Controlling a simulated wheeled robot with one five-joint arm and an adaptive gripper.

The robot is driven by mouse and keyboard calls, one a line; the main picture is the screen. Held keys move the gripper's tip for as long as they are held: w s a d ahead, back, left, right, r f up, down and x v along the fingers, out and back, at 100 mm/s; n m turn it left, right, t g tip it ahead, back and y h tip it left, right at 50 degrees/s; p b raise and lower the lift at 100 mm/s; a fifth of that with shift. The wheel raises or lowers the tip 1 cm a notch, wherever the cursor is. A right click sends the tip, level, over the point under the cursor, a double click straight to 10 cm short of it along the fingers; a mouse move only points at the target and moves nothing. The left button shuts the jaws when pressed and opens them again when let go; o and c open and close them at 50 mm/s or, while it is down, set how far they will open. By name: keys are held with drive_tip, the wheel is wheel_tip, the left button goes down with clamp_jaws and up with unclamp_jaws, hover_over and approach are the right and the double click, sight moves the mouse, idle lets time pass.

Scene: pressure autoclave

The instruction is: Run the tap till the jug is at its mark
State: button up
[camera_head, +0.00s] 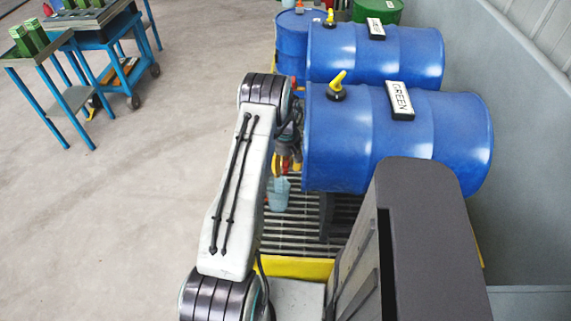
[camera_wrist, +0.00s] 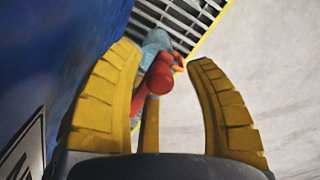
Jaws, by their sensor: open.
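The jug (camera_head: 278,195) is light blue and stands on the slatted grate beside the near blue drum, partly hidden by my arm. In the wrist view the jug (camera_wrist: 156,41) shows beyond the red tap (camera_wrist: 159,77), with its lower part hidden. My gripper (camera_wrist: 164,56) has yellow ridged fingers spread apart, with the tap showing between them; I cannot tell whether they touch it. The near drum (camera_head: 440,140) lies on its side and carries a sign (camera_head: 399,100) reading GREEN. No water stream, jug mark or water level can be made out.
A second blue drum (camera_head: 415,55) with a yellow-handled fitting lies behind the near one. The grate (camera_head: 300,240) has a yellow edge. A grey wall (camera_head: 525,160) closes the right side. Blue tables (camera_head: 75,25) stand far left; the floor between is clear.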

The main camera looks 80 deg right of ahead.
drive_tip(key=shift+f, duration=0.15)
clamp_jaws()
idle(0.5)
